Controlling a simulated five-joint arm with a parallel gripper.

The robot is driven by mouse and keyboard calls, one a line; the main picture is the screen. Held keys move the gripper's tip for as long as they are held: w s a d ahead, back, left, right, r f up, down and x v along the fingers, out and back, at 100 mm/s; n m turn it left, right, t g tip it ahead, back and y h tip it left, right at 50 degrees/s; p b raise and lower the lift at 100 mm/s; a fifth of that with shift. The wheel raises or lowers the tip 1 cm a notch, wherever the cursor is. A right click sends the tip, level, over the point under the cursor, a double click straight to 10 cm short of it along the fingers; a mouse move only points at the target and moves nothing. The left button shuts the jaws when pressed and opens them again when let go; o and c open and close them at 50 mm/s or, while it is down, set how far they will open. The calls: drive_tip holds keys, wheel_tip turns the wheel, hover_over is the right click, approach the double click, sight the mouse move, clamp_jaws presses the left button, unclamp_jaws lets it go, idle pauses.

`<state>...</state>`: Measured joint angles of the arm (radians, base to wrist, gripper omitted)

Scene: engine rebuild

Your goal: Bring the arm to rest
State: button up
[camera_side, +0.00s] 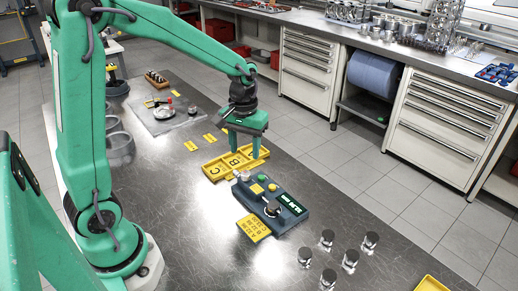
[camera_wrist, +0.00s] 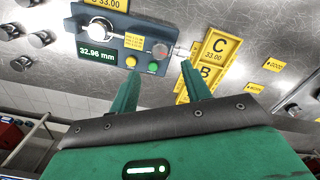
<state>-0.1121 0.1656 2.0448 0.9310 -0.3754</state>
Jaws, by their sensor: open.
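My green gripper (camera_side: 246,150) hangs at the end of my green arm, above the yellow lettered tray (camera_side: 215,172) on the metal bench. In the wrist view its two fingers (camera_wrist: 158,88) are spread apart, with nothing seen between them. The tray shows labels C and B in the wrist view (camera_wrist: 213,50). Just beside the tray is a dark measuring device (camera_side: 285,212). It has a green and a yellow button, and in the wrist view its display (camera_wrist: 97,55) reads 32.96 mm.
Several metal cylinders (camera_side: 326,240) stand at the front right of the bench. A yellow label plate (camera_side: 254,228) lies against the device. A grey mat (camera_side: 165,118) with small parts and two yellow tags (camera_side: 190,146) lie farther back. Cabinets (camera_side: 310,70) stand across the aisle.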

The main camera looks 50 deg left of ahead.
drive_tip(key=shift+s+r, duration=0.1)
drive_tip(key=shift+r, duration=0.05)
drive_tip(key=s+d+r+m+t, duration=0.4)
drive_tip(key=s+r, duration=0.6)
drive_tip(key=s, duration=0.4)
drive_tip(key=shift+s+r+m+t, duration=0.3)
drive_tip(key=shift+s+m+t, duration=0.05)
drive_tip(key=shift+m+t, duration=0.45)
drive_tip(key=shift+d, duration=0.1)
idle(2.2)
